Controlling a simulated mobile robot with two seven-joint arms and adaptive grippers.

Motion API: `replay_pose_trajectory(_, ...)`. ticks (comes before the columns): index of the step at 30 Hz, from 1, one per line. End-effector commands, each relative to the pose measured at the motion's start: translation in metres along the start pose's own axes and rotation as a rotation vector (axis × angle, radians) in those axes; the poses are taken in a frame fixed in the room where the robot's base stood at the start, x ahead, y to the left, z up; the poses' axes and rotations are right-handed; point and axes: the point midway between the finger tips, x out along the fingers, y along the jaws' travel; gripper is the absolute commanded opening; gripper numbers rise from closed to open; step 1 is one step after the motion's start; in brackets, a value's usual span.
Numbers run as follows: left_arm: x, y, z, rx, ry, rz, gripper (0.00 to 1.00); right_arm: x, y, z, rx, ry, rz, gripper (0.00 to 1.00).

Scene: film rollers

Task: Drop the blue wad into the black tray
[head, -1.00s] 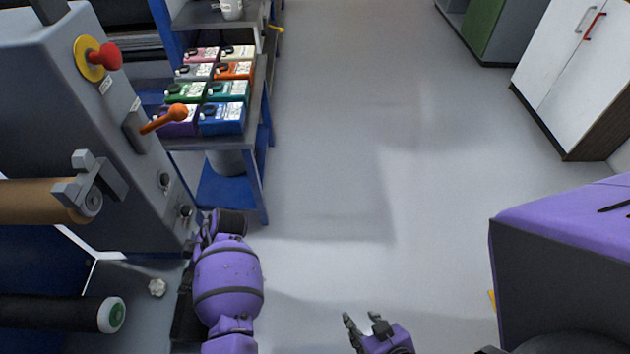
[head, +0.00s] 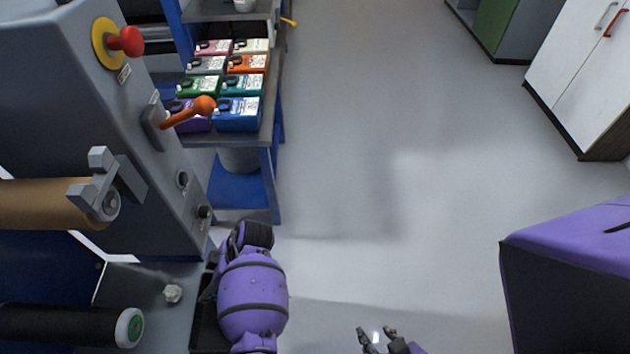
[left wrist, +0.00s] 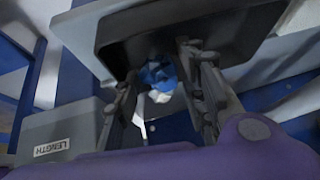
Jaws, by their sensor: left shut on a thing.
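The blue wad (left wrist: 158,73) shows between the fingertips of my left gripper (left wrist: 160,80) in the left wrist view, and the gripper is shut on it. The black tray (head: 203,322) shows as a dark strip left of my left arm in the head view; the arm covers the rest. A dark tray-like shape (left wrist: 118,35) lies behind the wad in the left wrist view. Wad and left fingertips are hidden in the head view.
The machine with an orange lever (head: 190,112), a brown roller (head: 45,203) and a black roller (head: 70,326) stands at left. A shelf of coloured boxes (head: 237,113) is behind.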

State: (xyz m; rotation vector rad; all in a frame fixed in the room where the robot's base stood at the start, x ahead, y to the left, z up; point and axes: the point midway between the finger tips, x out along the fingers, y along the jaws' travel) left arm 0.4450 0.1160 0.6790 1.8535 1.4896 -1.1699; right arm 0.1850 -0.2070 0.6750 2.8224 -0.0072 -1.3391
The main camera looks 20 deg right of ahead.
Motion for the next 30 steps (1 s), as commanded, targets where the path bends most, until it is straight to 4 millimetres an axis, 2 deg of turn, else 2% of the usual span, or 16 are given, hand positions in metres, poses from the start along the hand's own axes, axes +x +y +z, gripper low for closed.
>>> replay_pose_trajectory(2, -0.002, 0.001, -0.001, -0.001, 0.000, 0.002, 0.25, 0.001, 0.001, -0.004, -0.001, 0.006, 0.001, 0.40)
replay_pose_trajectory(17, 0.010, 0.002, 0.006, 0.000, 0.000, 0.000, 0.25, 0.004, 0.004, 0.008, -0.010, -0.012, 0.003, 0.40)
replay_pose_trajectory(18, 0.009, 0.002, 0.005, 0.000, 0.000, 0.000, 0.39, 0.004, 0.004, 0.008, -0.010, -0.012, 0.003, 0.40)
replay_pose_trajectory(20, 0.009, 0.002, 0.005, -0.001, 0.000, 0.001, 0.47, 0.004, 0.004, 0.007, -0.010, -0.011, 0.003, 0.40)
replay_pose_trajectory(30, 0.007, 0.002, 0.004, -0.001, 0.000, 0.002, 0.47, 0.003, 0.004, 0.004, -0.009, -0.004, 0.003, 0.40)
